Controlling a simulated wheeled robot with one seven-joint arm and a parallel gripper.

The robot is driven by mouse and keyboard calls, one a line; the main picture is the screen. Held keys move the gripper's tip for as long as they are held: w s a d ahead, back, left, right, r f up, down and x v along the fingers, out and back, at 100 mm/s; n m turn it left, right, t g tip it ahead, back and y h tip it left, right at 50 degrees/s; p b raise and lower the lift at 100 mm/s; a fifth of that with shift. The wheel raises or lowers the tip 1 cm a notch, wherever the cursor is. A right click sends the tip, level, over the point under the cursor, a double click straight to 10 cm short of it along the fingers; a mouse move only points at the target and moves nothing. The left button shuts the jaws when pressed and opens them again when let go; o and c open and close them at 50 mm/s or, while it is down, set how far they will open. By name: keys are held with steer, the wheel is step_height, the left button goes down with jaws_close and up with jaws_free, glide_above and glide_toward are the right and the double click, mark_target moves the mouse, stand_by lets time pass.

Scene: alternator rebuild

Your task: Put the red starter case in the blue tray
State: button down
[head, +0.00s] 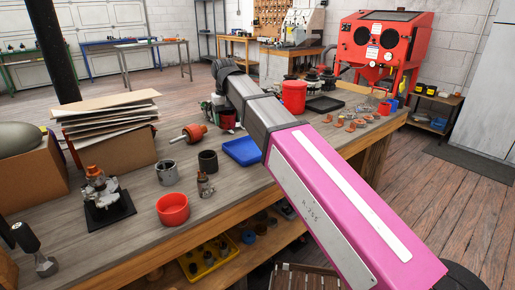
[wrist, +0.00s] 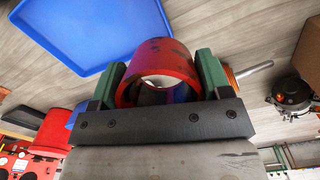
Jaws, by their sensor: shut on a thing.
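The red starter case (wrist: 160,60), a hollow red cylinder with dark worn patches, is between the two green fingers of my gripper (wrist: 161,70) in the wrist view. My gripper is shut on it. In the head view the case (head: 228,122) shows only partly, below the end of my arm. The blue tray (wrist: 95,30) lies flat on the bench at the upper left of the wrist view, apart from the case. In the head view the tray (head: 242,152) is just in front of the case and looks empty; my arm passes close to its right side.
A second red cup (head: 172,208) stands at the bench's front edge, and a red container (head: 294,96) stands farther back. Metal rings, an orange-ended motor part (head: 190,134) and a black-based assembly (head: 104,200) are to the left. Small parts lie at the right.

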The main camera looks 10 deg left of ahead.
steer(key=m, duration=0.2)
steer(key=s+d+m, duration=0.1)
steer(key=m, duration=0.1)
steer(key=shift+s+d+f+m+g, duration=0.1)
steer(key=shift+m+g, duration=0.2)
steer(key=shift+g, duration=0.1)
steer(key=s+d+m, duration=0.1)
steer(key=m, duration=0.3)
steer(key=m+y, duration=0.2)
steer(key=m, duration=0.7)
glide_above(254, 149)
steer(key=shift+g, duration=0.4)
steer(key=f, duration=0.7)
steer(key=shift+w+d+f, duration=0.2)
steer(key=shift+d, duration=0.05)
steer(key=shift+w+d+x, duration=0.15)
steer(key=shift+x, duration=0.85)
steer(key=shift+w+d+x, duration=0.1)
steer(key=shift+d+x, duration=0.1)
steer(key=shift+x, duration=0.75)
steer(key=shift+f, duration=0.25)
steer(key=shift+c, duration=0.4)
jaws_free()
